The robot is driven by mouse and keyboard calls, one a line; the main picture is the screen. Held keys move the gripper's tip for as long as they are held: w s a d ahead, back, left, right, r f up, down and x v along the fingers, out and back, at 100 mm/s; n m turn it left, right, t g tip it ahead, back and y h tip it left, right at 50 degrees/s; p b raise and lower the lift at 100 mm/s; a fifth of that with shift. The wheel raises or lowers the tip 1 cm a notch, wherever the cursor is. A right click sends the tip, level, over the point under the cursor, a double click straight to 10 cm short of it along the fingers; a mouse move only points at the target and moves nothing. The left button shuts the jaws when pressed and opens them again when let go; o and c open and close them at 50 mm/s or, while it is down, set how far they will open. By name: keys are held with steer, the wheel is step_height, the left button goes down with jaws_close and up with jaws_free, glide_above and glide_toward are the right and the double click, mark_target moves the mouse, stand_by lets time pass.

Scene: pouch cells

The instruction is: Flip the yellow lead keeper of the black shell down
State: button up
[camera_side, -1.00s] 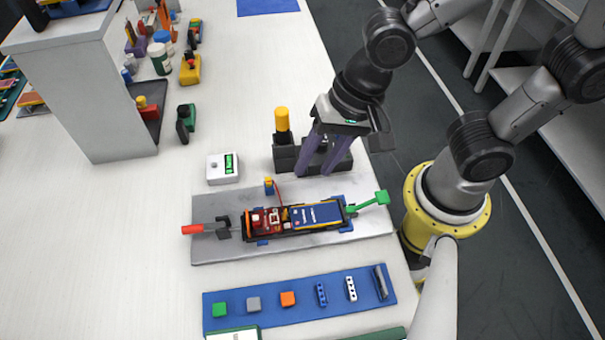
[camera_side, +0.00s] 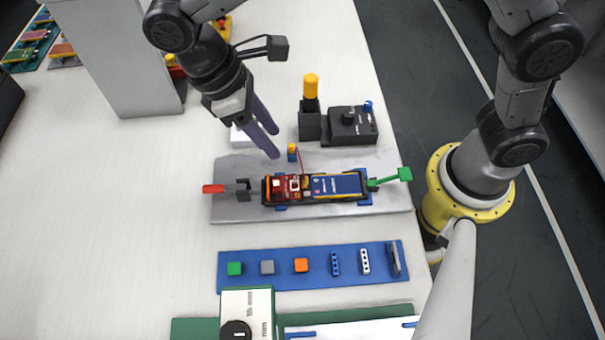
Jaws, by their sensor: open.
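The black shell (camera_side: 322,203) lies on a grey metal plate (camera_side: 235,163). It holds a red board (camera_side: 280,190) on the left and a blue pouch cell (camera_side: 337,184) on the right. A small yellow piece (camera_side: 307,183) between them looks like the lead keeper; it is too small to tell whether it is up or down. A red lead (camera_side: 300,162) rises from there towards a yellow-topped blue post (camera_side: 292,152) behind the shell. My gripper (camera_side: 274,142) is open and empty, its purple fingers above the plate's back edge, left of the post and apart from the shell.
A red-handled clamp (camera_side: 223,189) is left of the shell, a green lever (camera_side: 392,178) right. Behind the plate stand a white box (camera_side: 240,145), partly hidden by my fingers, and a black box (camera_side: 352,127) with a yellow-topped holder (camera_side: 311,105). A blue strip (camera_side: 285,284) with small parts lies in front.

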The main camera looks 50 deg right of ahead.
mark_target(305, 181)
steer(key=x, duration=1.4)
steer(key=shift+s+f, duration=0.15)
steer(key=shift+f, duration=0.05)
jaws_close()
